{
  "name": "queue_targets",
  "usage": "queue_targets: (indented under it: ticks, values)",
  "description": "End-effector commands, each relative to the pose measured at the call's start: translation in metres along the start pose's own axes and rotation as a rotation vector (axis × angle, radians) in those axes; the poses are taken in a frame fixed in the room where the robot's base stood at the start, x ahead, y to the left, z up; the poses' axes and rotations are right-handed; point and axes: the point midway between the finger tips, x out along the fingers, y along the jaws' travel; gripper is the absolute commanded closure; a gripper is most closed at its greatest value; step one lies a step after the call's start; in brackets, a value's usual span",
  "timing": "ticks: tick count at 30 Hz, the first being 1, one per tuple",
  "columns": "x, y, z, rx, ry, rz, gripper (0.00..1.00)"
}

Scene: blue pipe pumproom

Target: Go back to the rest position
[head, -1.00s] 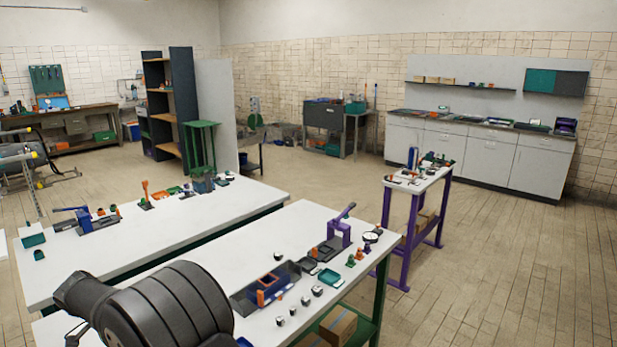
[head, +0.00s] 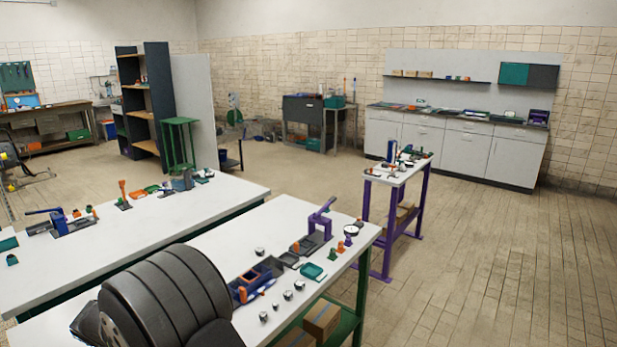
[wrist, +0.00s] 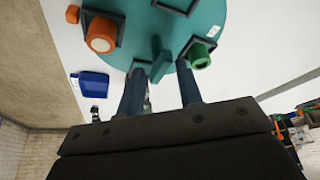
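My gripper (wrist: 161,72) shows in the wrist view with its two fingers apart. No object is clearly held between them. Past the fingertips lies a round teal plate (wrist: 222,20) on a white surface, with a small teal upright piece (wrist: 157,62) that appears between the fingers. An orange cylinder (wrist: 102,33) in a dark square frame and a green round part (wrist: 200,55) are on the plate's sides. I cannot tell whether the fingertips touch anything. The head view shows only a thick dark arm link of mine at the lower left, not the gripper.
The near white bench (head: 225,215) holds a purple press (head: 318,222), a dark blue bin (head: 250,283) and several small parts. A second white bench (head: 110,232) stands behind it. A purple-legged table (head: 383,178) stands to the right. Floor at the right is clear.

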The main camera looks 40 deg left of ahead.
Motion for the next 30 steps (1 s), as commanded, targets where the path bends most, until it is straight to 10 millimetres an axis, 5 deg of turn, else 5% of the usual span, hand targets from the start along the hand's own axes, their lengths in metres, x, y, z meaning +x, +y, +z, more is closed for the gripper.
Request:
queue_targets:
  ticks: [18,24,30]
  values:
    - [0.0003,0.0016,0.0003,-0.123,-0.001,-0.050,0.67]
    - [0.0002,0.0015,0.0002,-0.122,-0.001,-0.050,0.35]
    - [-0.0006,0.0012,-0.0007,-0.125,-0.002,-0.050,0.35]
